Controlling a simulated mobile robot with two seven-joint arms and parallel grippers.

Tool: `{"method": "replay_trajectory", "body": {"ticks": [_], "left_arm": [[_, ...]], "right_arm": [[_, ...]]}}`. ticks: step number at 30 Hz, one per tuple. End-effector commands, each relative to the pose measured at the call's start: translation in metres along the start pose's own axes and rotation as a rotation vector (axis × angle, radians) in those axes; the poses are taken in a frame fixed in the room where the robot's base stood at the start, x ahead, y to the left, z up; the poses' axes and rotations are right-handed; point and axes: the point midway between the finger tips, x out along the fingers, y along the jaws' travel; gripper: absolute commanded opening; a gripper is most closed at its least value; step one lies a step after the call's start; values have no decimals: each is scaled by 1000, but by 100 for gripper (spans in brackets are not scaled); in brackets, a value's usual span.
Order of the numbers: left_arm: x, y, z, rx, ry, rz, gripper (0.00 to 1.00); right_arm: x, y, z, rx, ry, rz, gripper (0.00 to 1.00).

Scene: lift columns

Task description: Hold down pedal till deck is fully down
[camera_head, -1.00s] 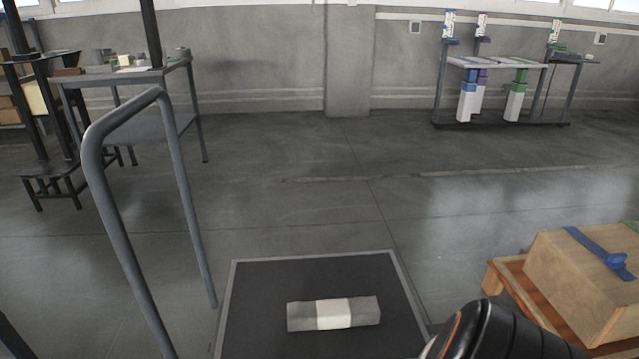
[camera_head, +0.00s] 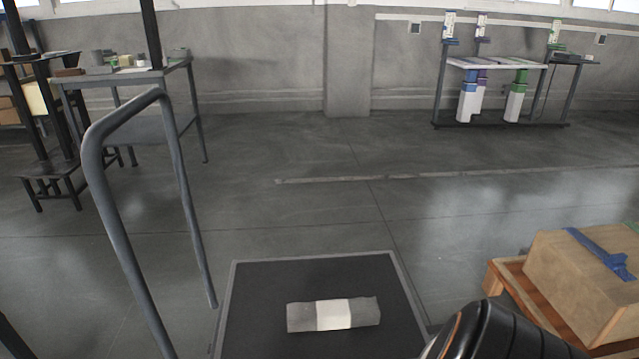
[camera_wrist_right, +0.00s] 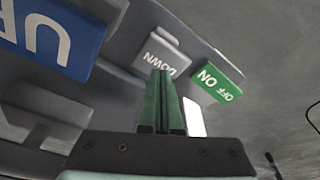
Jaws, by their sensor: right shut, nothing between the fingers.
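In the head view the dark deck (camera_head: 265,278) with its light grey rim lies at the bottom middle. A grey bundle with a white band (camera_head: 333,314) rests on it. In the right wrist view my right gripper (camera_wrist_right: 163,76) is shut and empty, its green fingers upright side by side. The fingertips overlap the lower edge of the grey pedal marked DOWN (camera_wrist_right: 158,52); I cannot tell whether they touch it. A blue pedal marked UP (camera_wrist_right: 45,38) is at the left. A green ON/OFF plate (camera_wrist_right: 218,83) is just right. My left gripper is not in view.
A grey tubular handle (camera_head: 112,205) rises left of the deck. A cardboard box (camera_head: 575,285) with blue tape sits on an orange wooden stand (camera_head: 508,275) at the right. A workbench (camera_head: 125,78) stands back left, a rack (camera_head: 495,63) back right. The floor between is open.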

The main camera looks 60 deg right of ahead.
Motion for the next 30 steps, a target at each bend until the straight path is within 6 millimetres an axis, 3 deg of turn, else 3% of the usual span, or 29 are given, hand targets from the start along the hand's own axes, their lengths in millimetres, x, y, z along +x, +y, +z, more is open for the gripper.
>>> {"method": "replay_trajectory", "body": {"ticks": [30], "left_arm": [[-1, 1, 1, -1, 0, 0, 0]], "right_arm": [[30, 0, 6, 1, -1, 0, 0]]}}
